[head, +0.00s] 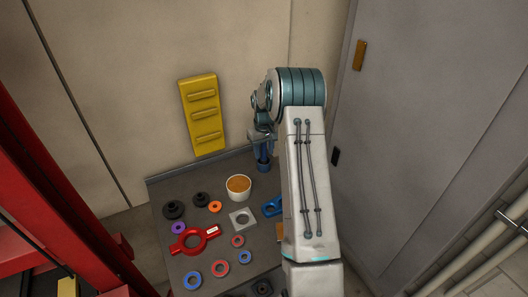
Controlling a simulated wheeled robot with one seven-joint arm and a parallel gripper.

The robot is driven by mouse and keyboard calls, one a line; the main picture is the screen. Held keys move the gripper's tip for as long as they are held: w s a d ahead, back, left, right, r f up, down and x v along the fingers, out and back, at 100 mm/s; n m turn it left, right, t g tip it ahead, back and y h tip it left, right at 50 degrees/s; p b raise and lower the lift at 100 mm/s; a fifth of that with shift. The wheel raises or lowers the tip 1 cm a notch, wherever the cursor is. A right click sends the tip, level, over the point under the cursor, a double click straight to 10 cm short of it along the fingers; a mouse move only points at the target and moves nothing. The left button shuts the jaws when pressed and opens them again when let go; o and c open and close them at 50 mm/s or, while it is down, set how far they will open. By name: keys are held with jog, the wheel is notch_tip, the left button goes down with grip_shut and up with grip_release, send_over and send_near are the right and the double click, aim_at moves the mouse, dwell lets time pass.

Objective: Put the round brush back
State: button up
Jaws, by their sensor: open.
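My gripper (263,136) is at the back right of the dark table, beside the teal wrist of my arm, and points down. It is open. A small dark blue upright thing (262,160) stands right below it. I cannot tell whether this is the round brush or its holder, or whether the fingers touch it. No other round brush can be made out. My arm hides part of the table's right side.
The dark table (165,190) holds a white cup with orange-brown contents (239,187), a red two-handled ring tool (195,239), a grey square plate (242,218), a blue part (271,206) and several coloured rings. A yellow ribbed panel (202,114) stands behind. Red framework (60,190) borders the left.

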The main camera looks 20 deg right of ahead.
notch_tip(320, 180, up, 12)
jog(key=shift+a+f+b, duration=0.1)
jog(key=shift+f+b, duration=0.15)
jog(key=shift+b, duration=0.65)
jog(key=s+a+r+t, duration=0.2)
jog(key=s+a+r, duration=0.95)
jog(key=s, duration=0.45)
jog(key=s+a+f, duration=0.1)
jog(key=s+a, duration=0.2)
jog(key=s, duration=0.6)
jog(key=s+a+f+t, duration=0.1)
jog(key=s+a+f, duration=0.1)
jog(key=s, duration=0.7)
jog(key=shift+s+a+t, duration=0.25)
jog(key=shift+a+t, duration=0.05)
jog(key=shift+a, duration=0.5)
